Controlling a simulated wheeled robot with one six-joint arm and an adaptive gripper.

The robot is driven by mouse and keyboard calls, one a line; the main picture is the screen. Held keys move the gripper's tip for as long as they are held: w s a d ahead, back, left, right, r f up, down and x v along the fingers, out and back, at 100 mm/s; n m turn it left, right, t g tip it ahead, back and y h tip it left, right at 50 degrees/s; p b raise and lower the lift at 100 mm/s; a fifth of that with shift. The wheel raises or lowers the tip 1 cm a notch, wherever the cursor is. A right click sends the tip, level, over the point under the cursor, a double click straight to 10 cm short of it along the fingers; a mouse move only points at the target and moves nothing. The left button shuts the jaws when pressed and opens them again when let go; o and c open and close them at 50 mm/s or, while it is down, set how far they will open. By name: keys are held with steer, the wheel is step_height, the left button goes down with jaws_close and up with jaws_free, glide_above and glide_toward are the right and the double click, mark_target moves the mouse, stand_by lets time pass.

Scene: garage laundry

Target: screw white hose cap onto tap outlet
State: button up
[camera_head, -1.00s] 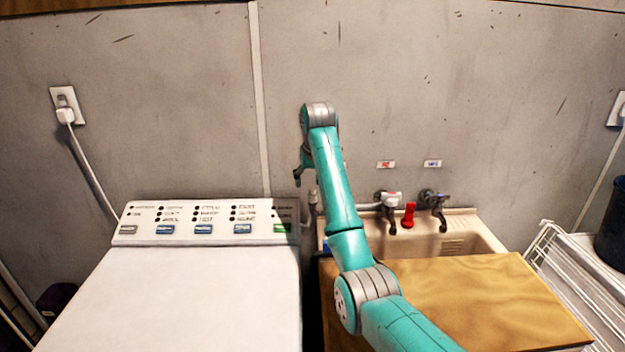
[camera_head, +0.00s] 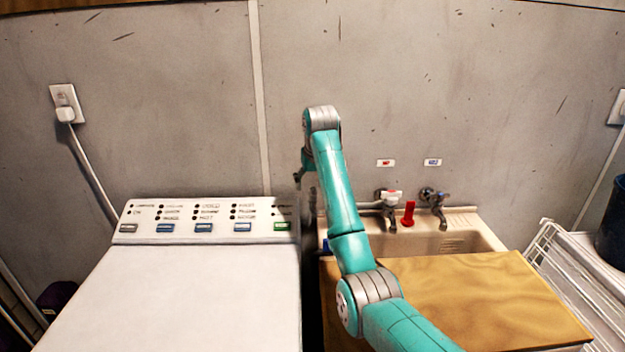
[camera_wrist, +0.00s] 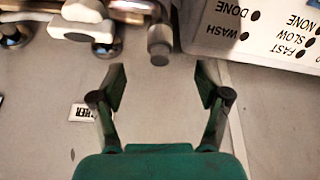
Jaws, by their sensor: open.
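My gripper (camera_wrist: 160,80) is open and empty in the wrist view, with a dark finger on each side. A short grey cylindrical fitting (camera_wrist: 159,46) lies just beyond the gap between the fingertips, apart from both. It hangs off metal pipework (camera_wrist: 130,8) at the top edge. A white lobed piece (camera_wrist: 84,30) is left of it; I cannot tell whether it is the hose cap or a tap handle. In the head view my gripper (camera_head: 299,178) is near the wall behind the washer panel, mostly hidden by my arm, which also covers the fittings there.
The washer's panel (camera_head: 205,215) is close beside the gripper; it also shows in the wrist view (camera_wrist: 262,32). The sink (camera_head: 465,240) has two taps, (camera_head: 390,205) and (camera_head: 435,200), and a red object (camera_head: 408,214). A wooden board (camera_head: 460,295) covers its front.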

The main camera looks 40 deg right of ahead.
mark_target(312, 189)
steer(key=shift+f, duration=1.6)
steer(key=shift+c, duration=0.5)
jaws_close()
steer(key=shift+a, duration=0.1)
stand_by(0.6)
steer(key=shift+m, duration=0.6)
steer(key=m+g+h, duration=0.1)
steer(key=m, duration=0.2)
steer(key=shift+h, duration=0.3)
steer(key=shift+c, duration=1.1)
jaws_free()
steer(key=shift+m, duration=0.4)
